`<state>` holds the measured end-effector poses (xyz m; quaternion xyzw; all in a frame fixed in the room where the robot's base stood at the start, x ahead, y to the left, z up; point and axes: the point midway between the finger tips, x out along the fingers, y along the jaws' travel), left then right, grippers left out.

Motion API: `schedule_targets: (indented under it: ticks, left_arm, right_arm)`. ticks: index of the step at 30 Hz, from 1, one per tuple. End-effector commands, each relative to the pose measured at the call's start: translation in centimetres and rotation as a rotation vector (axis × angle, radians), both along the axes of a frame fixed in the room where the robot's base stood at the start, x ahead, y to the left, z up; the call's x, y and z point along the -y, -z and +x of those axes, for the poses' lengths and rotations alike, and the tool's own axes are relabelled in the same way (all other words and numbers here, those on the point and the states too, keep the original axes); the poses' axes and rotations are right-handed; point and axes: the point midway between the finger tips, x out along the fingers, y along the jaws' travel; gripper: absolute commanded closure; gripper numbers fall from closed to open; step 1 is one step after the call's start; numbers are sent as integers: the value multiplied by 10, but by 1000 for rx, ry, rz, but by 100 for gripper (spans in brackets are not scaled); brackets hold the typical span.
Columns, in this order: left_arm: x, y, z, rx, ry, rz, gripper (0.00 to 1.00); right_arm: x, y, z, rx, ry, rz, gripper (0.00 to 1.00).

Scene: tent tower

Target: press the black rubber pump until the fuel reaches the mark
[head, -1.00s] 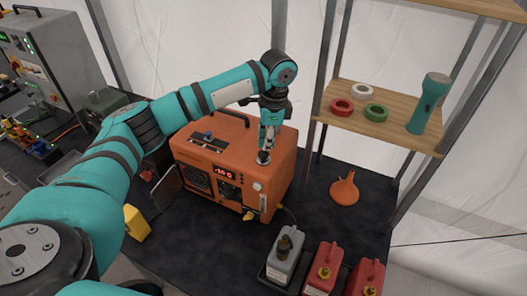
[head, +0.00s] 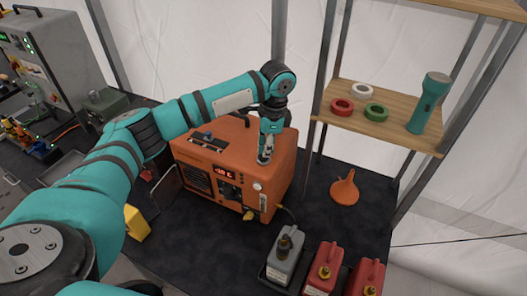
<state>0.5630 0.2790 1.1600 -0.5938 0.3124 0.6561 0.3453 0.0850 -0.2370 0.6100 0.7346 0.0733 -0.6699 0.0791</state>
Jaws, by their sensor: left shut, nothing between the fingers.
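The orange heater box (head: 205,157) stands on the dark table, with a small red-lit display on its front. A narrow light vertical strip, perhaps the fuel gauge (head: 263,203), is on the front near the right edge; its level and mark are too small to read. My left gripper (head: 264,158) points down over the right part of the heater's top, fingers shut with nothing between them. The black rubber pump cannot be made out; the gripper may hide it. Whether the fingertips touch anything I cannot tell. My right gripper is not in view.
An orange funnel (head: 345,188) lies right of the heater. A grey can (head: 285,258) and red cans (head: 323,268) stand at the front right. A wooden shelf (head: 395,132) holds tape rolls and a teal torch (head: 429,103). A yellow object (head: 136,223) is at left.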

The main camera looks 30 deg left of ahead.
Motion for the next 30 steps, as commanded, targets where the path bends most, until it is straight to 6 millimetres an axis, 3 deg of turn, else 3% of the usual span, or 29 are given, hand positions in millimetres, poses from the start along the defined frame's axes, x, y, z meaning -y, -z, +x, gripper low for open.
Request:
schedule_targets:
  ticks: [8, 19, 23, 30]
  left_arm:
    - [25, -8, 16, -1, 3, -2, 100]
    - [25, -14, 17, 0, 1, -1, 100]
    - [27, -31, 19, 2, 2, -2, 100]
    - [33, -83, 23, 2, 1, -1, 100]
  right_arm:
    - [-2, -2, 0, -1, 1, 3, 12]
    - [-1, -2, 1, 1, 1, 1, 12]
    - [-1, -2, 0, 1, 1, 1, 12]
    - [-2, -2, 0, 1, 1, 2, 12]
